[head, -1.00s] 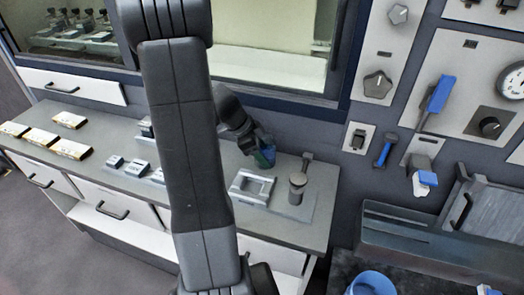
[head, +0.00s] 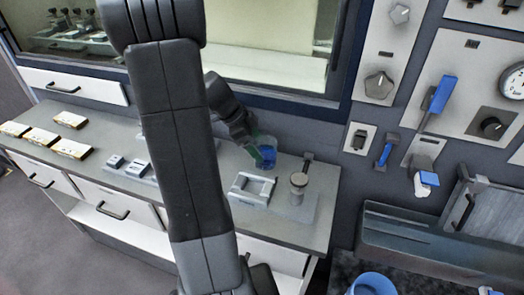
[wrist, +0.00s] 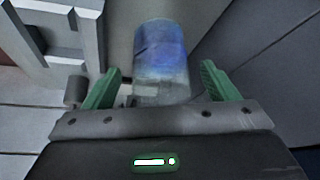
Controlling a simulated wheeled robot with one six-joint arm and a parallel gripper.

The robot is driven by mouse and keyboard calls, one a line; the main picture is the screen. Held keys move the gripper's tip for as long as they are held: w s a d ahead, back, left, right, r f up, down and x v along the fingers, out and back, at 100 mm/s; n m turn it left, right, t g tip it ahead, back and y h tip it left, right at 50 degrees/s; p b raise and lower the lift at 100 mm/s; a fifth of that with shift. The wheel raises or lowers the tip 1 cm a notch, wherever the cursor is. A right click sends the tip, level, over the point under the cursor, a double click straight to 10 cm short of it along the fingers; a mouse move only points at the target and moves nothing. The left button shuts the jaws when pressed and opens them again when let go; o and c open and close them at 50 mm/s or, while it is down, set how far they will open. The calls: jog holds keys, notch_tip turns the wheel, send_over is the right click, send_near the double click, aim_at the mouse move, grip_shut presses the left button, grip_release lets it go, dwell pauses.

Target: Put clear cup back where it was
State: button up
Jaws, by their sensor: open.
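The clear cup (head: 267,156) stands on the grey counter, close to the wall below the window, and shows blue inside. In the wrist view the cup (wrist: 160,58) looks see-through with a blue upper part, and it lies ahead of and partly between the fingers. My gripper (head: 254,150) is beside the cup at its left in the head view. In the wrist view its green fingers (wrist: 160,85) are spread apart, with a gap on each side of the cup. My arm hides part of the counter.
A grey frame-shaped fixture (head: 251,188) and an upright metal post (head: 298,187) stand on the counter near the cup. Small grey blocks (head: 134,167) and several pale bars (head: 70,148) lie to the left. A control panel (head: 470,90) fills the right wall.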

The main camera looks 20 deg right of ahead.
jog(key=s+v, duration=0.1)
jog(key=v, duration=0.6)
jog(key=shift+w+a+r, duration=0.2)
jog(key=shift+w+r, duration=0.15)
jog(key=shift+w, duration=0.2)
jog(key=x, duration=1.2)
jog(key=shift+s, duration=0.1)
jog(key=shift+d+p, duration=0.1)
jog(key=shift+p, duration=0.3)
jog(key=shift+r+b, duration=0.3)
jog(key=shift+r, duration=1.15)
jog(key=shift+f, duration=0.1)
